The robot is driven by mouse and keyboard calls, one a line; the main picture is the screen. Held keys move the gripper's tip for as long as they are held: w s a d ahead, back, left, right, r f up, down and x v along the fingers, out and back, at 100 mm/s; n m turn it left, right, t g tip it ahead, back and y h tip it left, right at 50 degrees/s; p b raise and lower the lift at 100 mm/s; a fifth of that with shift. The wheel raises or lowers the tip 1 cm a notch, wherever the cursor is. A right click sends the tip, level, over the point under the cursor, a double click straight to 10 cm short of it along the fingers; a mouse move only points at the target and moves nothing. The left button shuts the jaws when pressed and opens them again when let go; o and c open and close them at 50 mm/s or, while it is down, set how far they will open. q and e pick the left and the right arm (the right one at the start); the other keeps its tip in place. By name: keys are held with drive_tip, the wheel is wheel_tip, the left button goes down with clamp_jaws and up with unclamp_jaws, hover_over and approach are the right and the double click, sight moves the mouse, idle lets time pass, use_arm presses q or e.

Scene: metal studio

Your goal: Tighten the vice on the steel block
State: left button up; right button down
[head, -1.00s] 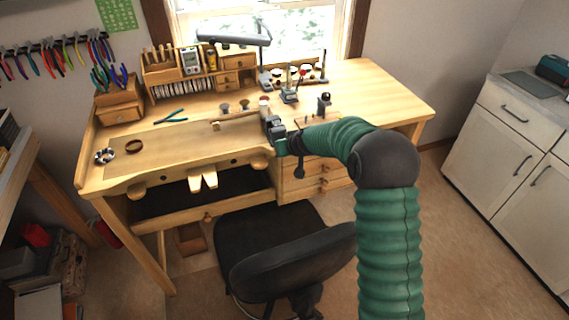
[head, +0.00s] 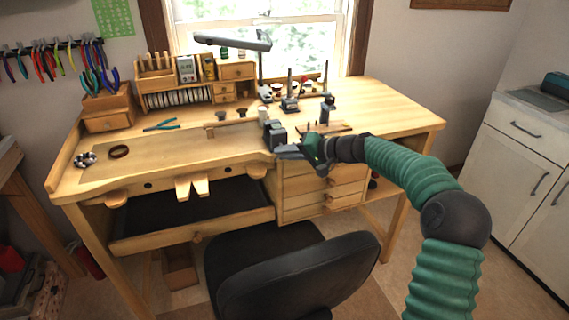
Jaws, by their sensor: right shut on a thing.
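The dark grey vice (head: 274,134) sits at the front edge of the wooden bench, right of its middle. A small grey shape in its jaws may be the steel block, but it is too small to tell apart from the vice. My right gripper (head: 299,152) is at the front right side of the vice, shut on what looks like the vice's handle. The handle is mostly hidden by the gripper. My left gripper is not in view.
The wooden bench (head: 376,114) has free room at its right end. Pliers (head: 162,125) lie left of the vice, and small tools and stands (head: 290,104) stand behind it. A black chair (head: 300,279) is in front of the bench.

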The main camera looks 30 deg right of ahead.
drive_tip(key=m+b, duration=0.1)
drive_tip(key=f+m+t+y+b, duration=0.1)
drive_tip(key=b, duration=0.1)
drive_tip(key=shift+d+y, duration=0.2)
drive_tip(key=shift+y, duration=0.1)
drive_tip(key=shift+a+r+m+t+y+b, duration=0.15)
drive_tip(key=shift+m+t+y+b, duration=0.45)
drive_tip(key=shift+m+t+b, duration=0.4)
drive_tip(key=c, duration=1.4)
unclamp_jaws()
drive_tip(key=shift+s, duration=0.1)
drive_tip(key=shift+c, duration=0.2)
drive_tip(key=shift+d+r, duration=0.1)
drive_tip(key=shift+d, duration=0.1)
